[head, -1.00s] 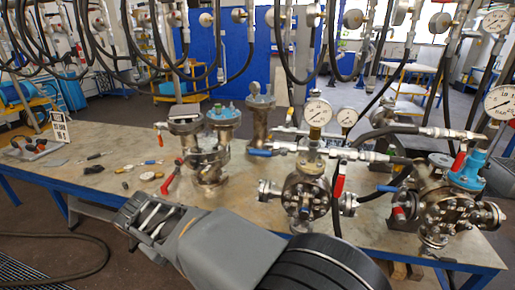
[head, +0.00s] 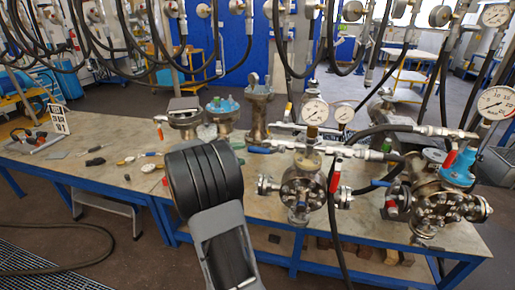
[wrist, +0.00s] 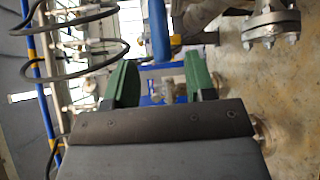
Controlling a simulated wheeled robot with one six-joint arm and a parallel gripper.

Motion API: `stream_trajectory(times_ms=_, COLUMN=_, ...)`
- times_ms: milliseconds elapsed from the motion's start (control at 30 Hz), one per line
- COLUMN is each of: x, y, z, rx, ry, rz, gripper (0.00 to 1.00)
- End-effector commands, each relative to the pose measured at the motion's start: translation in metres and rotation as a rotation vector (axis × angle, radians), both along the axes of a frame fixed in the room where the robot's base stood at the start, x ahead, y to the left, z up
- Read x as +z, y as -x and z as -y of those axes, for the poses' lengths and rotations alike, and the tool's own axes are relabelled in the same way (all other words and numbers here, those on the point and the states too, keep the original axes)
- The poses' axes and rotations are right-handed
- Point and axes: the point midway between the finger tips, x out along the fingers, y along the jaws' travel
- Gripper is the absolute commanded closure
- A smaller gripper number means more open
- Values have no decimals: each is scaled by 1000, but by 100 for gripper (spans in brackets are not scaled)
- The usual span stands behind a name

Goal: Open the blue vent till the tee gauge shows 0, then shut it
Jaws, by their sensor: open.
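A blue lever handle (head: 260,150) sticks out to the left from the pipework on top of the middle flanged vessel (head: 303,185). A white-faced gauge (head: 315,111) stands above that pipework, with a smaller gauge (head: 344,114) beside it; I cannot tell which is the tee gauge, and their needles are too small to read surely. In the wrist view my gripper (wrist: 162,82) is open, its green fingers apart with nothing held. A blue bar (wrist: 158,30), likely a handle, shows beyond the fingers. In the head view my arm hides the gripper.
A right-hand vessel (head: 440,205) has a blue cap and a large gauge (head: 496,103). Red handles (head: 335,177) and black hoses crowd the middle. Other vessels (head: 222,112) stand behind my arm. Small parts lie on the left of the bench (head: 100,180).

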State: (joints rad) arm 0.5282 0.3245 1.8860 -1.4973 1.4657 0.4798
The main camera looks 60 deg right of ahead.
Motion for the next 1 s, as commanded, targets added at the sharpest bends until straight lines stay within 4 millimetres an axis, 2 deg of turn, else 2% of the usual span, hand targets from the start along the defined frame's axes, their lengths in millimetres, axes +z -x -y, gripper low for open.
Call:
stream_trajectory(times_ms=200, x=-3, y=19, z=35, rx=-3, ry=-2, rz=-2, gripper=50)
stream_trajectory(times_ms=400, x=-7, y=30, z=56, rx=-1, ry=-2, rz=-1, gripper=50)
stream_trajectory(times_ms=600, x=-9, y=35, z=65, rx=0, ry=-1, rz=0, gripper=50)
stream_trajectory(times_ms=900, x=-10, y=35, z=66, rx=2, ry=-2, rz=0, gripper=50)
stream_trajectory(times_ms=1000, x=-10, y=35, z=66, rx=2, ry=-2, rz=0, gripper=58)
